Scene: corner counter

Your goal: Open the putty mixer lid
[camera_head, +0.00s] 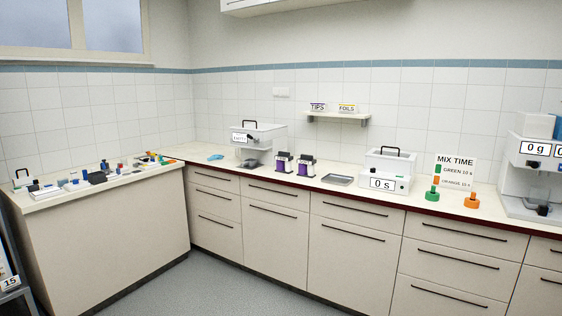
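A white box-shaped machine with a "0 s" display (382,184) stands on the back counter, right of centre, next to a MIX TIME sign. It looks like the mixer. Its light lid (390,164) with a black handle on top appears shut. A second machine (259,143) with a clear grey body and a black top handle stands further left, near the corner. Neither of my grippers is in view, and nothing touches the machines.
A green piece (432,194) and an orange piece (471,201) stand by the sign (456,172). A grey tray (338,180) and purple-black containers (284,163) stand left of the "0 s" machine. Small items crowd the left counter (140,180). The floor (215,285) is clear.

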